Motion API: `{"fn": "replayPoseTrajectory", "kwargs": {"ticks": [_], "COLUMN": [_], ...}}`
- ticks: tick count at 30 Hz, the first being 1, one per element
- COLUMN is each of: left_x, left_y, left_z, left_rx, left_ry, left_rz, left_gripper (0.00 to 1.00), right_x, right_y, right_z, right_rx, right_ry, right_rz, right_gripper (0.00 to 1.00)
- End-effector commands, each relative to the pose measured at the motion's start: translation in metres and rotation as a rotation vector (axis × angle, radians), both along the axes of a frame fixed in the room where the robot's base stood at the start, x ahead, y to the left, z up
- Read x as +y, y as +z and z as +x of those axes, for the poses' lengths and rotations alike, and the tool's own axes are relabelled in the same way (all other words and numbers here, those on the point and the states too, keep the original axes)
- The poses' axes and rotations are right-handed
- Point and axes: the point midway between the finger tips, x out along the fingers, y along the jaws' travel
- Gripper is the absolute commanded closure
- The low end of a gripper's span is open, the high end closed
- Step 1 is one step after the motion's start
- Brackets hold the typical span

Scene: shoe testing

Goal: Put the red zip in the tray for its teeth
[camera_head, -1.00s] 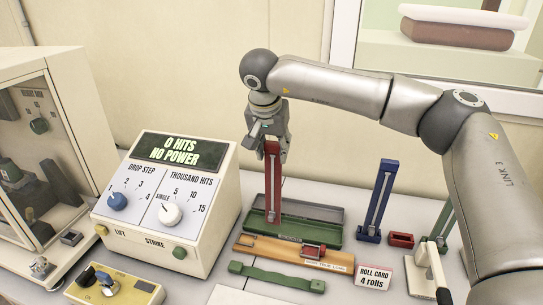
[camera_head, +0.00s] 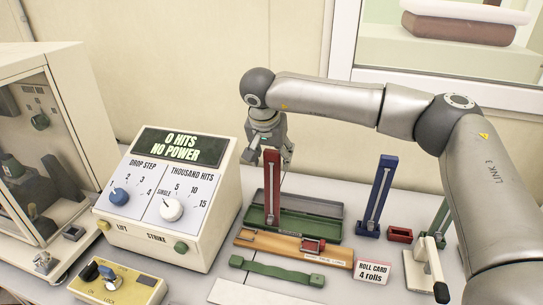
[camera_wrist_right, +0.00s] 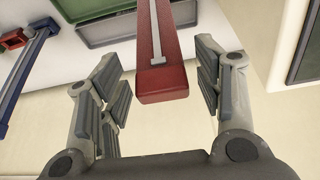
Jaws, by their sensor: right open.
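The red zip (camera_head: 272,190), a red block with a pale strip down its face, stands upright with its foot at the green tray (camera_head: 325,234). The tray's open lid leans behind it. My right gripper (camera_head: 270,153) is at the zip's top end, pointing down. In the right wrist view, my right gripper (camera_wrist_right: 157,60) is open, with the red zip (camera_wrist_right: 163,78) between its fingers and a visible gap on each side. How the zip's foot sits in the tray is hard to make out. My left gripper is not in view.
A blue upright zip (camera_head: 378,195) and a small red box (camera_head: 400,234) stand to the right. A wooden board (camera_head: 280,246), a green strap (camera_head: 275,270) and a roll card (camera_head: 373,271) lie in front. The counter console (camera_head: 170,200) stands left.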

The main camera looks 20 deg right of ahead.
Motion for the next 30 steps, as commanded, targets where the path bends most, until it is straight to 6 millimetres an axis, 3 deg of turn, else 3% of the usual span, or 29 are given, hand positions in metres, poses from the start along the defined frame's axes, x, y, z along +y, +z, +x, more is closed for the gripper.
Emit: {"fn": "replayPoseTrajectory", "kwargs": {"ticks": [8,21,30], "left_x": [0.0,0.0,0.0], "left_y": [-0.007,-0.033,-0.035], "left_z": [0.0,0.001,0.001], "left_rx": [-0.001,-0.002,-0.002], "left_ry": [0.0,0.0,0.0], "left_rz": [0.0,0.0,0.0], "left_gripper": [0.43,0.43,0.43], "right_x": [0.004,0.025,0.028], "right_y": [0.015,0.096,0.113], "right_z": [-0.004,-0.031,-0.037], "right_rx": [-0.003,-0.003,0.0], "right_ry": [0.001,0.001,0.002], "right_rz": [0.001,0.001,-0.001], "right_gripper": [0.4,0.4,0.4]}}
